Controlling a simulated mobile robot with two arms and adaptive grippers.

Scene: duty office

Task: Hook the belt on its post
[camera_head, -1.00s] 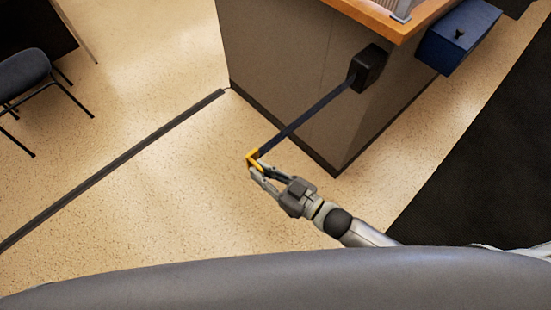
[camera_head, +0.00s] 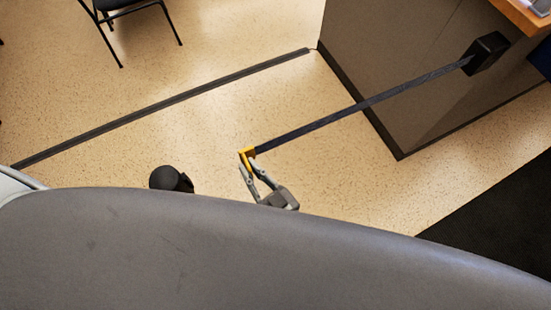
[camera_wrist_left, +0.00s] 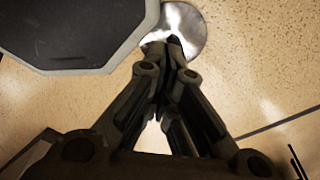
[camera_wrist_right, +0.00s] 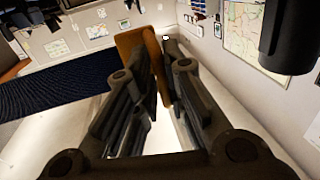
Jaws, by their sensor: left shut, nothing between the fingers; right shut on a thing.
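The belt (camera_head: 350,108) is a dark blue strap. It runs taut from a black box (camera_head: 485,53) on the counter's side to a yellow end clip (camera_head: 246,153). My right gripper (camera_head: 247,163) is shut on that clip, above the floor. In the right wrist view the clip (camera_wrist_right: 137,50) is orange between the fingertips and the belt (camera_wrist_right: 50,90) runs left. A black round post top (camera_head: 168,179) stands left of the clip, apart from it; its lower part is hidden by my body. My left gripper (camera_wrist_left: 165,45) is shut and empty, outside the head view.
The counter (camera_head: 385,75) stands at the right, with a dark mat (camera_head: 500,190) in front. A dark strip (camera_head: 170,103) crosses the floor. A chair (camera_head: 130,10) is at the upper left. The left wrist view shows a shiny round disc (camera_wrist_left: 198,35).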

